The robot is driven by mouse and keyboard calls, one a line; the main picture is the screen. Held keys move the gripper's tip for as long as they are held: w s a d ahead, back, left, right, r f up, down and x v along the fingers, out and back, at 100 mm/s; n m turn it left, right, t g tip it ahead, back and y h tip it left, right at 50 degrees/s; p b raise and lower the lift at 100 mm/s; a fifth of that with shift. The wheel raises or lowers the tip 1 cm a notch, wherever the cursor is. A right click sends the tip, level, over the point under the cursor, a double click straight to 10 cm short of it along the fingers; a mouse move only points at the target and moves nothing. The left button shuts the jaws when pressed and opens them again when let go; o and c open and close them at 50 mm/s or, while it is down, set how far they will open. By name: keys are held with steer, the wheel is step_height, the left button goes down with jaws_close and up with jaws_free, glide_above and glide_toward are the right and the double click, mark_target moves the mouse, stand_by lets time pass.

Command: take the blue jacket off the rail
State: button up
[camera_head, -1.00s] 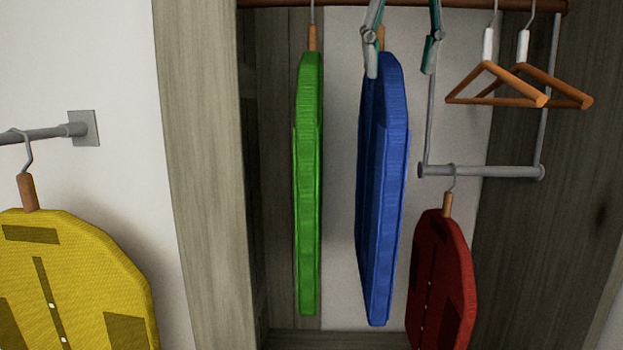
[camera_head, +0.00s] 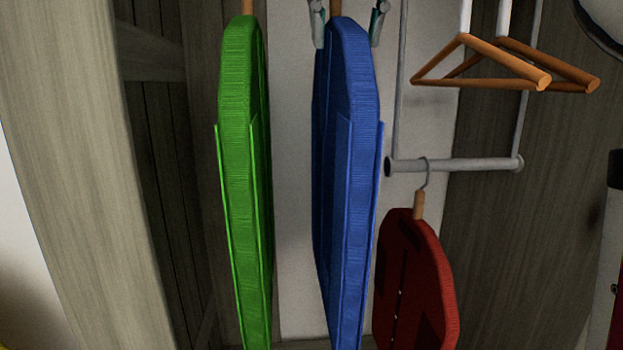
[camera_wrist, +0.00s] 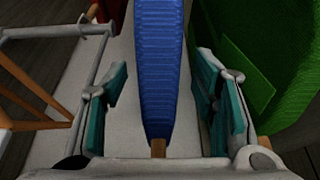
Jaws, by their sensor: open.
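The blue jacket (camera_head: 345,190) hangs edge-on in the wardrobe, between a green jacket and a lower red one. Its hanger neck (camera_head: 337,8) is cut off by the top edge of the head view. My gripper (camera_head: 348,22) is open at the jacket's top, with one fingertip on each side of the hanger neck. In the wrist view the blue jacket (camera_wrist: 159,65) lies between the teal fingers of my gripper (camera_wrist: 160,105), with a gap on both sides. The hanger's wooden neck (camera_wrist: 158,148) shows near the palm. The rail and hook are out of view.
The green jacket (camera_head: 243,180) hangs close on the left. The red jacket (camera_head: 415,280) hangs from a lower grey bar (camera_head: 460,164) on the right. Empty wooden hangers (camera_head: 500,65) hang above that bar. The wardrobe's side post (camera_head: 85,160) stands at the left.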

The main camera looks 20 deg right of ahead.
steer(key=p+x, duration=0.1)
steer(key=x, duration=0.6)
steer(key=shift+w, duration=0.2)
steer(key=shift+f, duration=0.1)
steer(key=shift+c, duration=0.3)
jaws_close()
